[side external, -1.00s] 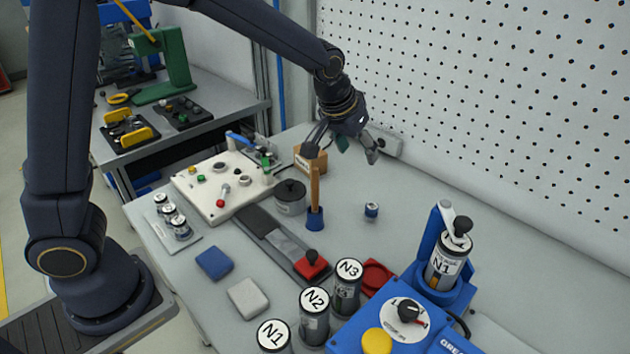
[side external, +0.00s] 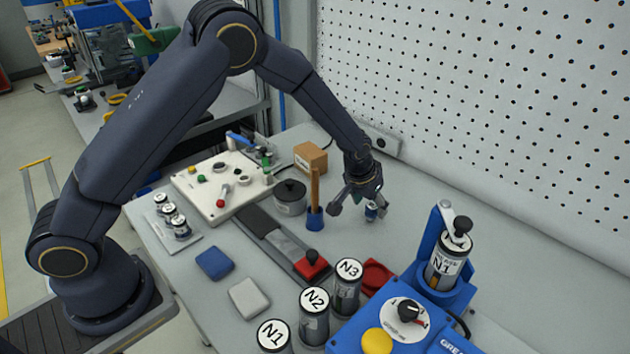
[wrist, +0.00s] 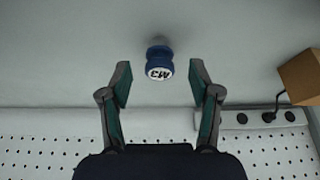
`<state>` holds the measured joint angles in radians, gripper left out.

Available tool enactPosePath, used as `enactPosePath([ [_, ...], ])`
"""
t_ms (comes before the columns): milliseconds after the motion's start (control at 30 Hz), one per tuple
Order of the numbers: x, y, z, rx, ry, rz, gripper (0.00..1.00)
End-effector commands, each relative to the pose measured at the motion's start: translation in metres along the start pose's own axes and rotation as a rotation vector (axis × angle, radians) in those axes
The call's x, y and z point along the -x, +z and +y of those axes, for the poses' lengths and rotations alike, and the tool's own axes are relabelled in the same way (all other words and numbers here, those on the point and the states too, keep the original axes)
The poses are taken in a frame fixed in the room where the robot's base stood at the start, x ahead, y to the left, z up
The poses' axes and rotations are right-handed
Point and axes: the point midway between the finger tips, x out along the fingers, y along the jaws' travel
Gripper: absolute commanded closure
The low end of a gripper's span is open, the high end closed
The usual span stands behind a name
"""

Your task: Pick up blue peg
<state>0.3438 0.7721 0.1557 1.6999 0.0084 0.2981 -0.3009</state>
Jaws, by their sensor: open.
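The blue peg (side external: 371,211) is a small blue cylinder standing on the grey table, partly hidden by a finger in the side view. In the wrist view the blue peg (wrist: 159,52) shows a white label with dark lettering on its end. My gripper (side external: 357,211) is low over the table at the peg. In the wrist view my gripper (wrist: 160,80) is open, with the peg centred between the finger lines and just beyond the tips. The fingers do not appear to touch it.
A cardboard box (side external: 311,159) is behind, and a dark round pot (side external: 290,197) is further left. The blue grease machine (side external: 395,318) is at front right. The table right of the peg is clear.

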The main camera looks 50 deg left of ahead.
Motion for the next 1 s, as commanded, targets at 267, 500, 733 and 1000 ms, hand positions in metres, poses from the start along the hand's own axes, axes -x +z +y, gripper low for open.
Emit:
enactPosePath([
  [267,-0.036,-0.001,0.001,0.000,0.000,-0.001,0.38],
  [500,-0.036,-0.002,0.001,0.000,0.000,0.000,0.40],
  [733,-0.036,-0.002,0.001,0.000,0.000,0.000,0.64],
  [1000,-0.036,-0.002,0.001,0.000,0.000,0.000,0.92],
])
